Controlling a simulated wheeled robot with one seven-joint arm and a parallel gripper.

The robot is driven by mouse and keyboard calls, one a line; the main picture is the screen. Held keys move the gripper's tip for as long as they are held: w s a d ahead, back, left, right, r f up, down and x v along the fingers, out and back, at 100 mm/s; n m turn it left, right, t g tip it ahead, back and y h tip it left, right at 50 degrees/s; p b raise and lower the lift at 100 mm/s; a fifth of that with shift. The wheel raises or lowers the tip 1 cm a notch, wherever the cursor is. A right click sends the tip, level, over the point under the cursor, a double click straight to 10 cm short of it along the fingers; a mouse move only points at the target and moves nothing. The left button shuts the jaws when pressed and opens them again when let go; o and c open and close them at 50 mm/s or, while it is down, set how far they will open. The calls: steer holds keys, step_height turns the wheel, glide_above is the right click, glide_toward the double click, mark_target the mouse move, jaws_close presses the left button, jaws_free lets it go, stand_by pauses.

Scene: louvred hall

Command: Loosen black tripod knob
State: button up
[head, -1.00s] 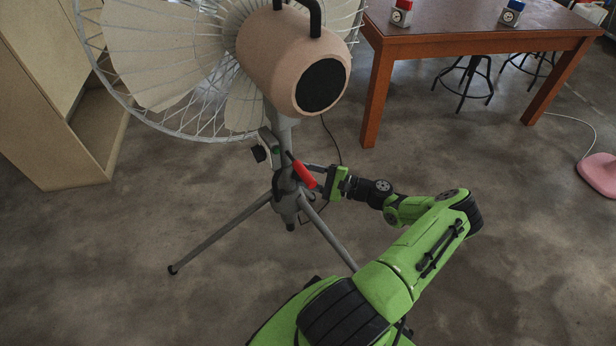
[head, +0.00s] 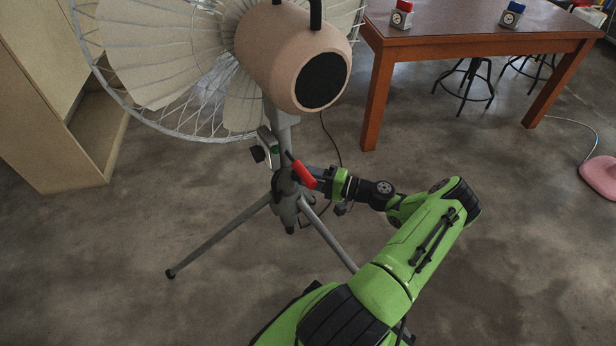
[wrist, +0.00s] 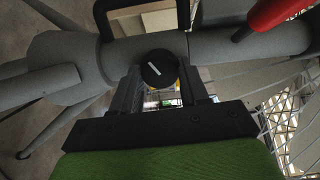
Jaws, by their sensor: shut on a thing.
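The black tripod knob (wrist: 158,69) is round, with a short white mark on its face, and sits against the grey tripod column in the wrist view. My gripper (wrist: 161,76) has one finger on each side of the knob and is shut on it. In the head view my gripper (head: 318,178) reaches in from the right at the tripod hub (head: 286,184), where the fingers and the red handle hide the knob. The red handle (head: 304,174) is just beside my fingers; it also shows at the top right of the wrist view (wrist: 278,12).
A large pedestal fan (head: 285,55) tops the tripod. Another black knob (head: 258,154) is left of the column. Splayed tripod legs (head: 222,234) stand on the floor. A wooden table (head: 470,42) stands behind right, a cabinet (head: 50,110) at left. The near floor is mostly clear.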

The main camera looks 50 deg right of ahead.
stand_by(0.4)
steer(key=o, duration=1.1)
steer(key=shift+c, duration=0.2)
steer(key=p+v, duration=0.1)
steer(key=v, duration=1.4)
steer(key=shift+s, duration=0.4)
steer(key=shift+d, duration=0.15)
